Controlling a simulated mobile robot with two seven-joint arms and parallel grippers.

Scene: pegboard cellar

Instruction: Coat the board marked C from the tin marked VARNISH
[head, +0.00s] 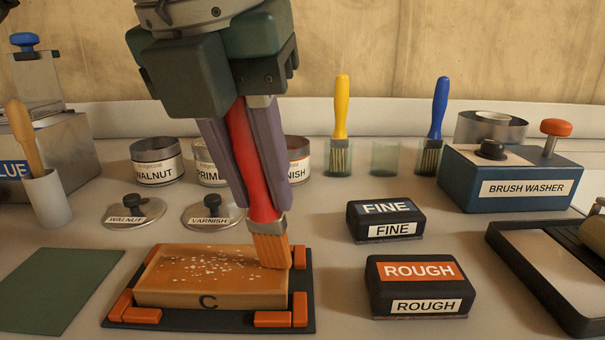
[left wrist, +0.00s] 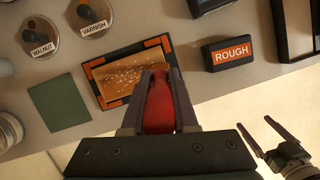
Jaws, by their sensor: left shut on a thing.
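Board C (head: 208,300) lies in a dark holder with orange corner blocks (head: 137,315). Its orange-brown top carries many pale specks, mostly around the middle. My left gripper (head: 262,205) is shut on the red-handled brush (head: 238,150), tilted above the board. The bristles (head: 270,250) reach the board's right side and appear to touch it. The tin whose label ends in "NISH" (head: 299,172) is partly hidden behind the gripper. The lid marked VARNISH (head: 212,217) lies on the table. In the left wrist view, my right gripper (left wrist: 268,137) is open and empty at lower right.
Tins marked WALNUT (head: 157,172) and PRIMER (head: 209,175) stand behind, with the WALNUT lid (head: 133,213) in front. FINE (head: 385,220) and ROUGH (head: 415,287) blocks sit right of the board. Yellow (head: 341,108) and blue (head: 440,108) brushes stand in glasses near the brush washer (head: 510,185).

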